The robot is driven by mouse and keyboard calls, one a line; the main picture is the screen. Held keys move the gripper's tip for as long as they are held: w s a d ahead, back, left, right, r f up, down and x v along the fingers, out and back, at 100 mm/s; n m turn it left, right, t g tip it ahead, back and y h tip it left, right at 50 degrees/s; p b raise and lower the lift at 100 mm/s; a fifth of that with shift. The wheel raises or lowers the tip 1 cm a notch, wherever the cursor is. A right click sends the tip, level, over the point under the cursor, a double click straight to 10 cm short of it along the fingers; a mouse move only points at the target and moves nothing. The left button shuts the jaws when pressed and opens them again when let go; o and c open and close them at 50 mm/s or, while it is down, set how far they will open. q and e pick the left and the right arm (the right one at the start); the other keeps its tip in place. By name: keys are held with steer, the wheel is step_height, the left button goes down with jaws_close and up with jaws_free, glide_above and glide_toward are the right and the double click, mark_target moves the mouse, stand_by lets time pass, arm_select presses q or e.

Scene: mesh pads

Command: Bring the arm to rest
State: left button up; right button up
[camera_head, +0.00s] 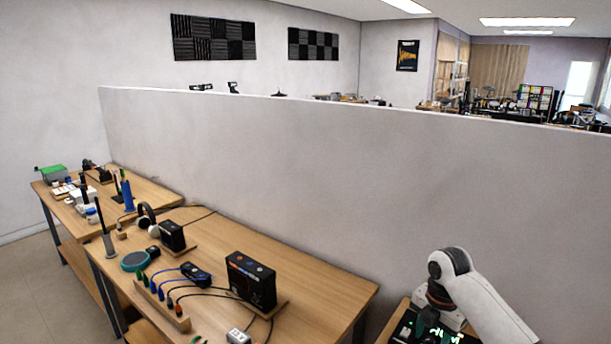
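My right arm (483,298) comes in at the lower right as a white link bent at a dark joint. Its end points down at a small wooden table, over a black board with green lights (455,338). The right gripper (428,320) shows only as a dark shape there, and its fingers are too small and dark to tell open from shut. My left arm and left gripper are not in view.
Another cluttered table (150,192) stands behind left. A white partition (330,170) runs behind the tables.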

steer(key=s+a+f+m+t+y, duration=0.1)
steer(key=s+a+f+m, duration=0.45)
steer(key=s, duration=0.35)
steer(key=s+a+f+m, duration=0.4)
steer(key=s+a+f, duration=0.1)
steer(key=s+f, duration=0.25)
steer(key=s+d+r+m+t, duration=0.1)
steer(key=s+d+r+m, duration=0.1)
steer(key=s+m, duration=0.6)
steer(key=s+d+r+m+t, duration=0.1)
steer(key=s+m, duration=0.5)
steer(key=s, duration=0.4)
step_height(320, 180, down, 33)
steer(key=s+g+b, duration=0.1)
steer(key=s+b, duration=0.1)
steer(key=b, duration=0.4)
arm_select(q)
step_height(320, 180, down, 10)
steer(key=b, duration=0.4)
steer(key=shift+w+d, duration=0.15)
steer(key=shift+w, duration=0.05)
arm_select(e)
steer(key=s+d+f+g+h, duration=0.1)
steer(key=s+d+f, duration=0.2)
steer(key=s+f, duration=1.2)
step_height(320, 180, down, 3)
steer(key=shift+s+f+n, duration=0.2)
steer(key=shift+s+n, duration=0.15)
